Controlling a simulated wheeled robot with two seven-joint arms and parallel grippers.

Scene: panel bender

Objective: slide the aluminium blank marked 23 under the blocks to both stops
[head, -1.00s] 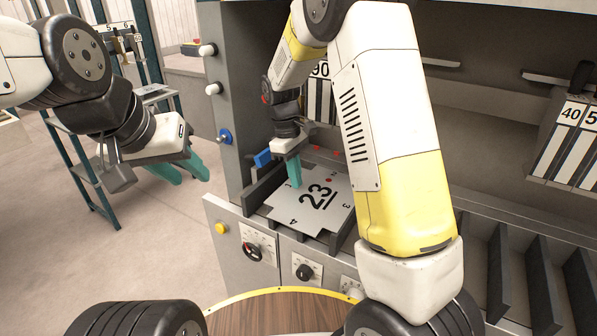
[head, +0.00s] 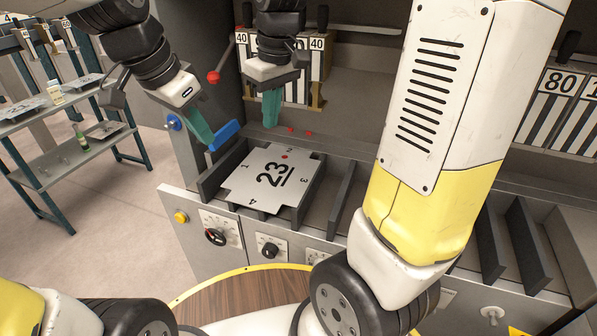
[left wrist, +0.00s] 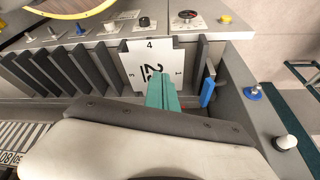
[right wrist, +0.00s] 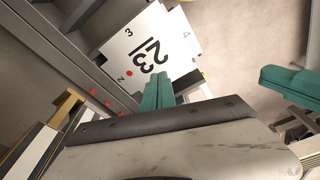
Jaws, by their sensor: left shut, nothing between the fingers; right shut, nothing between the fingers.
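The aluminium blank marked 23 (head: 287,187) lies flat on the slatted bed, its corners notched and its edges numbered. Its red-dotted edge faces the machine and lies short of the numbered blocks (head: 318,68). The blank also shows in the left wrist view (left wrist: 135,66) and the right wrist view (right wrist: 180,45). My left gripper (head: 207,146) is shut and empty, left of the blank beside a blue bar (head: 223,135). My right gripper (head: 270,122) is shut and empty, above the bed beyond the blank's far edge. I cannot tell which parts are the stops.
Red dots (head: 309,133) mark the bed behind the blank. A red-knobbed lever (head: 213,77) stands left of the blocks. Dark slats (head: 342,198) continue to the right. More numbered blocks (head: 560,110) hang at the right. A shelf rack (head: 75,145) stands at the left.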

